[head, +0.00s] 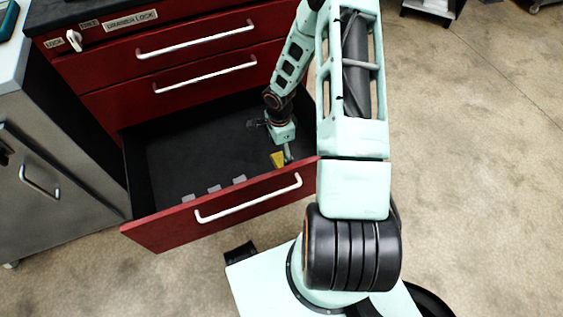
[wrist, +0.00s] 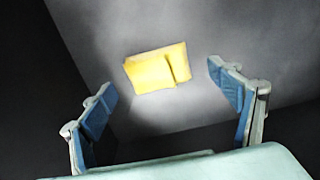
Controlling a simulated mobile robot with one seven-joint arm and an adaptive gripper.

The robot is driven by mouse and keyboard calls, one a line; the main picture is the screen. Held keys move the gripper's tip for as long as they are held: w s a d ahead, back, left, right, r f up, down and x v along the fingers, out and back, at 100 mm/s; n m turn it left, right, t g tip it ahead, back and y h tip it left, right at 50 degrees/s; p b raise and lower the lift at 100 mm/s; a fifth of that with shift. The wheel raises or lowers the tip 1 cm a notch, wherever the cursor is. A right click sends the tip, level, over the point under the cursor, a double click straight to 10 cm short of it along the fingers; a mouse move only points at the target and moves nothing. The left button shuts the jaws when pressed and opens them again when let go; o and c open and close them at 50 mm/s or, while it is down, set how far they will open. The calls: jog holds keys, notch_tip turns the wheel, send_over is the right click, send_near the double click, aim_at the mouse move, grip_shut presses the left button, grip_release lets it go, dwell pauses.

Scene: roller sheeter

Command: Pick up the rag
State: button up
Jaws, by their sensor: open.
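The rag (wrist: 150,68) is a folded yellow cloth lying flat on the dark floor of the open drawer. In the head view the rag (head: 277,159) shows as a small yellow patch near the drawer's front right, partly hidden by my gripper. My gripper (wrist: 160,85) is open, with its blue-padded fingers spread apart. In the wrist view the rag lies between and beyond the fingertips, and neither finger appears to touch it. In the head view my gripper (head: 287,150) reaches down inside the drawer beside the rag.
The open drawer (head: 212,212) belongs to a red cabinet (head: 110,100) with white handles. Its walls stand close around my gripper. Several small grey pieces (head: 214,188) sit along the inside of the front wall. A grey cabinet (head: 45,170) stands at left.

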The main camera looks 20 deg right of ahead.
aim_at(280, 159)
notch_tip(280, 159, down, 4)
jog(key=shift+s+r+b, duration=0.1)
jog(key=shift+r+b, duration=0.15)
jog(key=shift+b, duration=0.15)
jog(key=c, duration=1.1)
jog(key=shift+r, duration=0.1)
jog(key=shift+c, duration=0.2)
notch_tip(280, 159, up, 10)
jog(key=p, duration=0.3)
